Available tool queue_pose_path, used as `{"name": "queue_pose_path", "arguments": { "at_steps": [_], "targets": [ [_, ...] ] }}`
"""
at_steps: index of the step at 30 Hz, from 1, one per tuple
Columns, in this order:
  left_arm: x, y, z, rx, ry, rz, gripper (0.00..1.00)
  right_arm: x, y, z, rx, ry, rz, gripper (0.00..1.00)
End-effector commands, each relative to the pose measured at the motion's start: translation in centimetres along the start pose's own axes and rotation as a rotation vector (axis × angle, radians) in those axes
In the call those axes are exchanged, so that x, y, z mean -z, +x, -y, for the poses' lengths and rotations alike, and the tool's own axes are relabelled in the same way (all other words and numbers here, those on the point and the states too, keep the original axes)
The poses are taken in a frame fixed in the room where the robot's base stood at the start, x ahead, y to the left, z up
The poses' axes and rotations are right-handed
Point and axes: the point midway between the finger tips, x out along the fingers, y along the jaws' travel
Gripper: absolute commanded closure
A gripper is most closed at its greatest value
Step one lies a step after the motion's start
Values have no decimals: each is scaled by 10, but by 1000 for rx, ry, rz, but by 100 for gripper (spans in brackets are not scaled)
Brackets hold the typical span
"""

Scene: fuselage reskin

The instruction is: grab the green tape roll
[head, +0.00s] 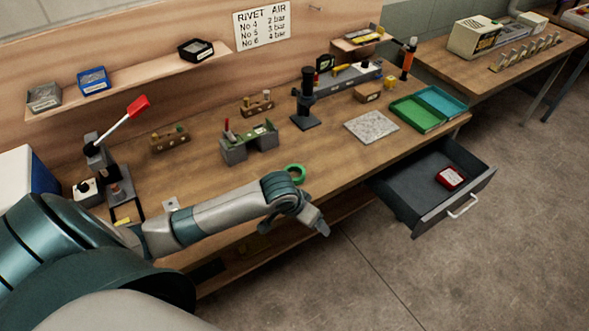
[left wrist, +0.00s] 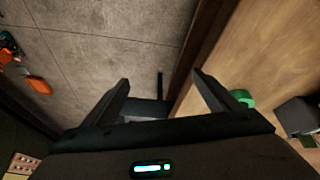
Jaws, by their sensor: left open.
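The green tape roll (head: 295,171) lies flat on the wooden workbench (head: 220,190), near its front edge. It also shows in the left wrist view (left wrist: 242,97), just right of the right-hand finger and partly hidden by it. My left gripper (head: 322,230) is just past the bench's front edge, to the right of and nearer than the roll. In the left wrist view my left gripper (left wrist: 163,88) has its two fingers spread, with nothing between them but floor and the bench edge below. My right gripper is not in view.
A green and grey holder (head: 249,142) stands behind the roll, left of a black stand (head: 305,105). A stone plate (head: 371,126) and a green tray (head: 417,113) lie further right. An open drawer (head: 425,185) with a red box sticks out at the front right.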

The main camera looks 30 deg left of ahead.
Motion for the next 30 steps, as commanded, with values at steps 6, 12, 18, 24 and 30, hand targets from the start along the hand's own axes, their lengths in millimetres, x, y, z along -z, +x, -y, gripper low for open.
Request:
{"name": "queue_pose_path", "arguments": {
  "at_steps": [6, 12, 18, 24, 30],
  "targets": [
    [59, -74, 44, 75, -52, 7, 19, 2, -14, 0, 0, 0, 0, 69],
    [94, -103, 99, 148, -183, 13, 19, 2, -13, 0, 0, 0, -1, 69],
    [109, -120, 126, 180, -259, 12, 19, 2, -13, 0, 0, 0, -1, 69],
    [110, -121, 129, 183, -270, 13, 19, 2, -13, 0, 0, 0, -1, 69],
    [110, -121, 128, 182, -269, 12, 19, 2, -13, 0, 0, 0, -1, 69]
  ]
}}
